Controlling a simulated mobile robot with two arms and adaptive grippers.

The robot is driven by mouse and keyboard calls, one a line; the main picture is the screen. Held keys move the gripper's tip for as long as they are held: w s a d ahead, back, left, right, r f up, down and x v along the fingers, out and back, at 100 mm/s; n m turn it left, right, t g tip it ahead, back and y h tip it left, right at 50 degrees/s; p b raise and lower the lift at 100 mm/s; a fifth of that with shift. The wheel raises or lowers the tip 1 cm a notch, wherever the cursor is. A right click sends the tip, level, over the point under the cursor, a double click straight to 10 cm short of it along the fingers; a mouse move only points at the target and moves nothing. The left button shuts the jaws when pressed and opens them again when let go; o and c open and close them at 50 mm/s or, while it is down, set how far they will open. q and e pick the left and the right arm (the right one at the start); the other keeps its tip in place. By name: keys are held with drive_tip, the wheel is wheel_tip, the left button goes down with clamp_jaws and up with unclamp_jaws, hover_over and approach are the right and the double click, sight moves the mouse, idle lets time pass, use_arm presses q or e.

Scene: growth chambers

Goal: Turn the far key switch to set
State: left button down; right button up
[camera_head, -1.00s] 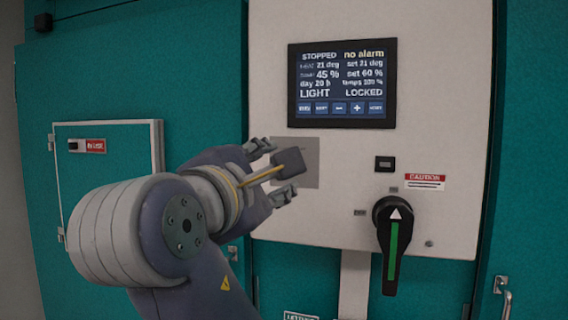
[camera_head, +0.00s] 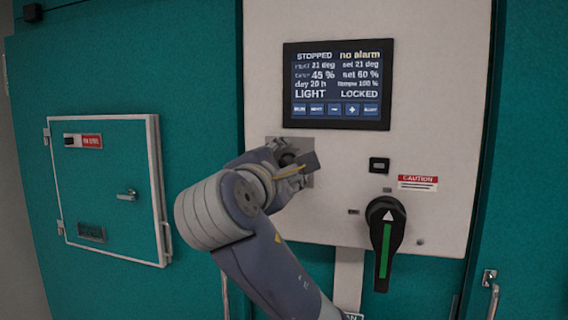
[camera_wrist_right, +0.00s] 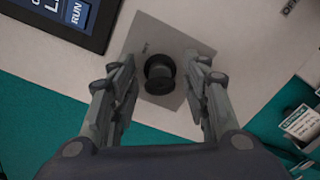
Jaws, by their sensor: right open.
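The key switch (camera_wrist_right: 159,73) is a round black knob on a square grey plate (camera_wrist_right: 185,45). In the wrist view it sits between the two fingers of my right gripper (camera_head: 297,167), near their tips, with a gap on each side. The gripper is open and empty. In the head view my gripper and wrist are in front of the plate (camera_head: 276,142) and hide most of it and of the switch. A small mark beside the knob is too blurred to read. My left gripper is not in view.
A display (camera_head: 337,85) reading STOPPED and LOCKED is above the plate. To the right are a small black switch (camera_head: 379,165), a caution label (camera_head: 417,182) and a large black rotary handle (camera_head: 384,235) with a green stripe. A small hatch (camera_head: 107,200) is in the teal wall at left.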

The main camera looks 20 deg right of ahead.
clamp_jaws()
drive_tip(key=m+b, duration=0.2)
drive_tip(key=shift+f+m, duration=0.15)
drive_tip(key=shift+m, duration=0.25)
drive_tip(key=m+b, duration=0.1)
drive_tip(key=m, duration=0.2)
drive_tip(key=shift+b, duration=0.4)
drive_tip(key=m+b, duration=0.1)
drive_tip(key=m, duration=0.2)
drive_tip(key=shift+m, duration=0.4)
drive_tip(key=shift+m+b, duration=0.6)
drive_tip(key=shift+m, duration=0.5)
